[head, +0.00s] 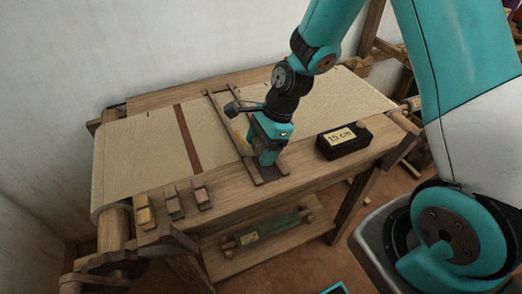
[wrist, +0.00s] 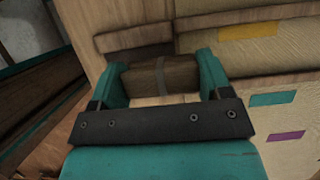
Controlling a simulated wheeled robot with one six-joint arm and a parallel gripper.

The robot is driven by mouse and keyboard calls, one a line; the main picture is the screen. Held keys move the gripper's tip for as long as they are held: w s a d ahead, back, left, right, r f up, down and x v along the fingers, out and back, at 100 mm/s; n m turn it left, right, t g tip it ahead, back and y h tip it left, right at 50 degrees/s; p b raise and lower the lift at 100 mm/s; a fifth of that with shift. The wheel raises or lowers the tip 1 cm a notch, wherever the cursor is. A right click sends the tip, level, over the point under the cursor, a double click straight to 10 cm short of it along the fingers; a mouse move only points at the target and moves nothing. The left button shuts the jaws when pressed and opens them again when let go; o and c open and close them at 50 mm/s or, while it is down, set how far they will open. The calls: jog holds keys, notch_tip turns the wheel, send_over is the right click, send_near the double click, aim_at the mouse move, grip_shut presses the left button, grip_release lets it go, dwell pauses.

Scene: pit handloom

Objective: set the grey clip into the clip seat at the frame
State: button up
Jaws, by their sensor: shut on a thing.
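My gripper (head: 266,158) is low over the front end of the wooden frame that lies across the loom. In the wrist view my gripper (wrist: 163,78) is shut on a brown wooden block with a grey band, which looks like the grey clip (wrist: 143,81). The block lies level between both teal fingers. In the head view the gripper hides it. The frame (head: 225,115) has two dark rails over the cloth. Pale wood shows just under and beyond the block. I cannot make out the clip seat, nor whether the block touches the wood.
Three small wooden blocks (head: 174,204) stand in a row at the front left of the loom's beam. A black box labelled "15 cm" (head: 343,140) sits right of my gripper. A green roller (head: 270,227) lies on the lower shelf. Cloth (head: 140,150) covers the loom top.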

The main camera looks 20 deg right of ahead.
jog(key=shift+f, duration=0.8)
jog(key=o, duration=0.9)
jog(key=shift+f, duration=0.15)
jog(key=v, duration=1.2)
jog(key=s+a+r+n+p, duration=0.1)
jog(key=s+a+r+n, duration=0.3)
jog(key=s+n, duration=0.5)
jog(key=s+a+r+n+p, duration=0.1)
jog(key=s+a+r+n, duration=0.4)
jog(key=s+r+n, duration=0.4)
jog(key=shift+s+r+n, duration=0.2)
jog(key=shift+s+n, duration=0.05)
jog(key=shift+n, duration=3.25)
